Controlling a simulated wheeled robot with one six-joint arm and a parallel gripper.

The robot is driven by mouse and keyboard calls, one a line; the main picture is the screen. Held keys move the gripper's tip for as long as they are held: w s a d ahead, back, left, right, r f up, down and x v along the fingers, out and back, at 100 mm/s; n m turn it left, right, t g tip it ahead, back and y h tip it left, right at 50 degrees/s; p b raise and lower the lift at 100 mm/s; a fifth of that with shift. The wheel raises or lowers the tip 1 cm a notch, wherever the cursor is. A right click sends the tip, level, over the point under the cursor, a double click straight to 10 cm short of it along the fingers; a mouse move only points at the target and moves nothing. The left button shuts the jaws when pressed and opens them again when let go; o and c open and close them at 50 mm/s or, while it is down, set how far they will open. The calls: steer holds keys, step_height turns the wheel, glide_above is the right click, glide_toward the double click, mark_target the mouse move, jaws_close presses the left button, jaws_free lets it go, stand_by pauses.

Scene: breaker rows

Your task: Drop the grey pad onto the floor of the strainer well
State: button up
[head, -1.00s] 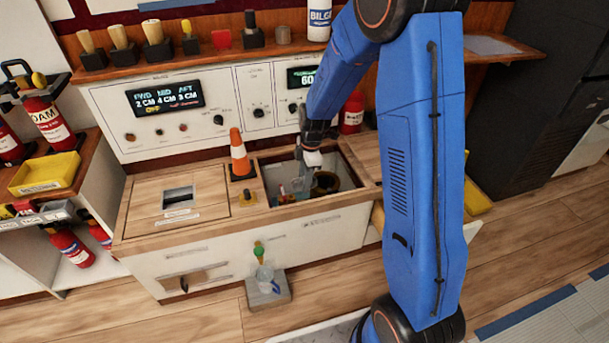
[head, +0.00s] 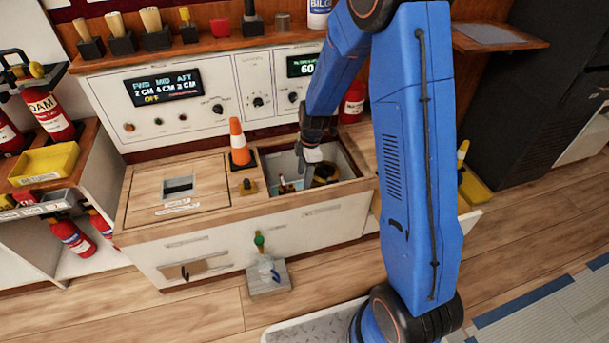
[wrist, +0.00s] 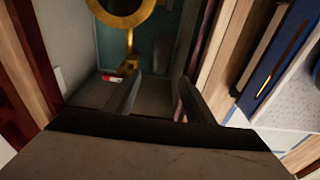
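The strainer well (head: 345,158) is the open rectangular opening in the wooden-topped counter. My gripper (wrist: 159,78) reaches down into it; its wrist end shows at the well's back left in the head view. In the wrist view its two dark fingers stand apart with nothing visible between them. Below them lies a grey surface (wrist: 155,92) inside the well. A yellow-brass ring fitting (wrist: 125,12) on a post stands beyond the fingers. I cannot pick out the grey pad for certain in any view.
An orange cone (head: 239,145) stands on the counter left of the well. A closed wooden hatch (head: 155,190) lies farther left. The control panel (head: 195,100) rises behind. The well's wooden rim (wrist: 225,55) is close to the right finger. A small red-and-white item (wrist: 112,78) lies inside.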

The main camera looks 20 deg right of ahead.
steer(key=shift+s, duration=0.2)
step_height(320, 180, up, 17)
steer(key=d, duration=0.2)
steer(key=shift+w+r, duration=0.15)
stand_by(0.3)
steer(key=shift+d, duration=0.1)
stand_by(0.7)
